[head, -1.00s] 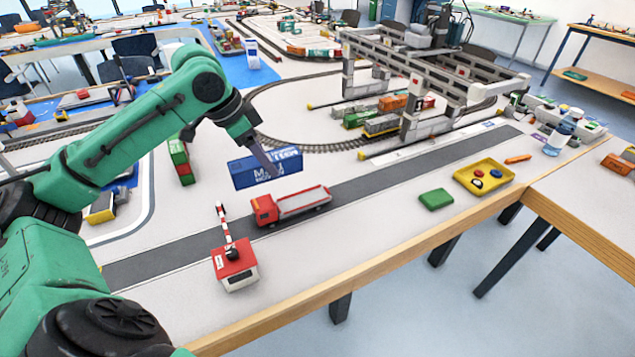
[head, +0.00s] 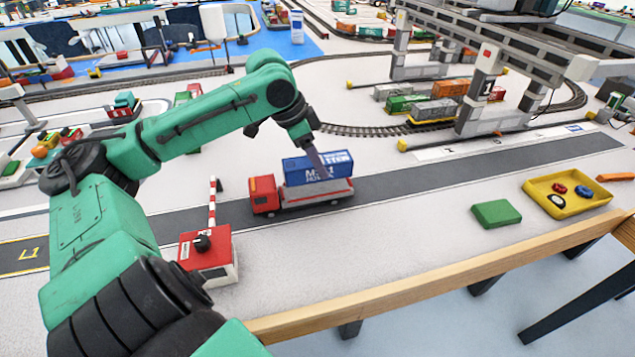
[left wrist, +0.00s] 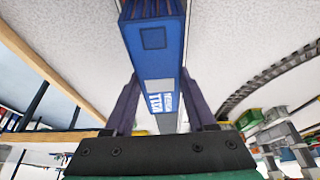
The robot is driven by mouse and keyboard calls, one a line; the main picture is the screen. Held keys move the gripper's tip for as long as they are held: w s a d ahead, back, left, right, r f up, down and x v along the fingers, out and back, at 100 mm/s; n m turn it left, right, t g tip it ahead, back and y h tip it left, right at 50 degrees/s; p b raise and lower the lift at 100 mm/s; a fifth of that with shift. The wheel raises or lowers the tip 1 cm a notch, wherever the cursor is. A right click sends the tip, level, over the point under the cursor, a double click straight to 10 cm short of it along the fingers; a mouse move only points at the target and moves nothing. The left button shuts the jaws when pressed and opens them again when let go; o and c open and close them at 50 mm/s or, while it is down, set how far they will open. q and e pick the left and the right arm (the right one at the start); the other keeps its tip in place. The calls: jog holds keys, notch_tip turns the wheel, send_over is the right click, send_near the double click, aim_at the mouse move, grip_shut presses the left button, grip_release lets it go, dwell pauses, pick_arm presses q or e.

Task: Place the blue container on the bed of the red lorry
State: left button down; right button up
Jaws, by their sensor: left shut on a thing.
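The blue container (head: 335,165) with white lettering is held in my left gripper (head: 316,165). It lines up over the bed of the red lorry (head: 264,195), just behind the cab. I cannot tell whether its underside touches the grey bed (head: 318,194) or hangs slightly above it. In the left wrist view the two fingers of my left gripper (left wrist: 158,85) close on either side of the blue container (left wrist: 153,45). The lorry stands on the dark road with its cab to the left. My right gripper is not in view.
A red-roofed booth (head: 207,252) with a raised striped barrier (head: 212,200) stands in front left of the lorry. A green block (head: 496,213) and a yellow tray (head: 555,198) lie to the right. A grey gantry crane (head: 480,85) spans the tracks behind.

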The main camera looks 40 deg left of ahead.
aim_at(316, 173)
pick_arm(q)
jog(key=f, duration=0.2)
jog(key=b, duration=0.1)
jog(key=shift+s+f, duration=0.25)
jog(key=shift+f, duration=0.55)
jog(key=shift+c, duration=1.1)
grip_release()
jog(key=shift+w+r, duration=0.1)
jog(key=p+v, duration=0.1)
jog(key=v, duration=1.1)
